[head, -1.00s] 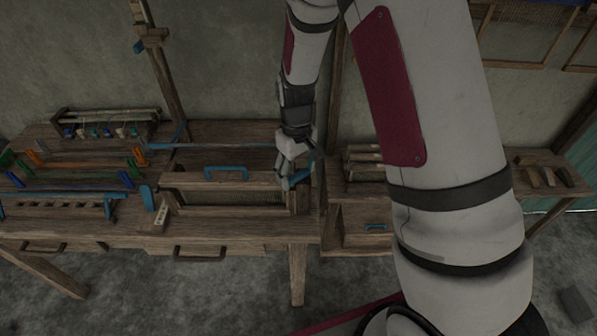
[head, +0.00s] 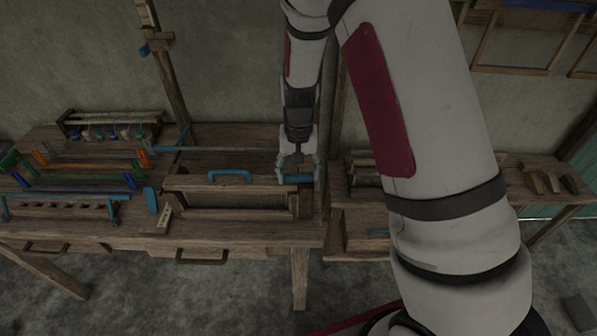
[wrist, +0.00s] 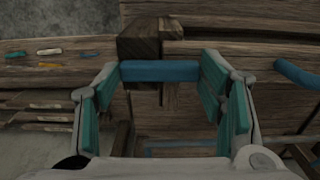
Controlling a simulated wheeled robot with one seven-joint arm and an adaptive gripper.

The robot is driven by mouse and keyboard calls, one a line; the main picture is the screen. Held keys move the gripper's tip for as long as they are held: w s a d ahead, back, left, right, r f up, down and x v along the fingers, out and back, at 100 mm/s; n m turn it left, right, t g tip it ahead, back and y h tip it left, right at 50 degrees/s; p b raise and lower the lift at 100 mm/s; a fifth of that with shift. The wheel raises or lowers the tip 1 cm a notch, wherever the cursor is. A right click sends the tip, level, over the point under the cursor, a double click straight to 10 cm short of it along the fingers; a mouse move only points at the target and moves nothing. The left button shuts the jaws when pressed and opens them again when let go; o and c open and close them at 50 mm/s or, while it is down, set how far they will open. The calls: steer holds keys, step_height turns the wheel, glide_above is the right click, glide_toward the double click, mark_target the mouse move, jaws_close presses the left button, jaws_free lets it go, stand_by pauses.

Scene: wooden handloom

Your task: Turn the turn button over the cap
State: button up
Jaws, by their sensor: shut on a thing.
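The turn button (wrist: 160,71) is a blue bar, seen in the wrist view lying crosswise between my gripper's teal finger pads. My gripper (head: 297,170) is shut on it from end to end, at the right end of the batten frame; it also shows in the wrist view (wrist: 162,76). A wooden block (wrist: 138,43) is just beyond the bar. The cap (head: 200,181) is a wooden beam with a blue handle (head: 230,173), left of my gripper in the head view. The fingers partly hide the button there, and I cannot tell how far it overlaps the cap.
Blue, green and orange loom parts (head: 85,165) stand on the bench at the left. A small wooden stand (head: 365,212) is right of the gripper. An upright wooden post (head: 333,130) rises close behind it.

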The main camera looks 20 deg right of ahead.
mark_target(298, 175)
stand_by(0.4)
steer(key=o, duration=1.2)
steer(key=shift+c, duration=0.2)
step_height(298, 175, up, 12)
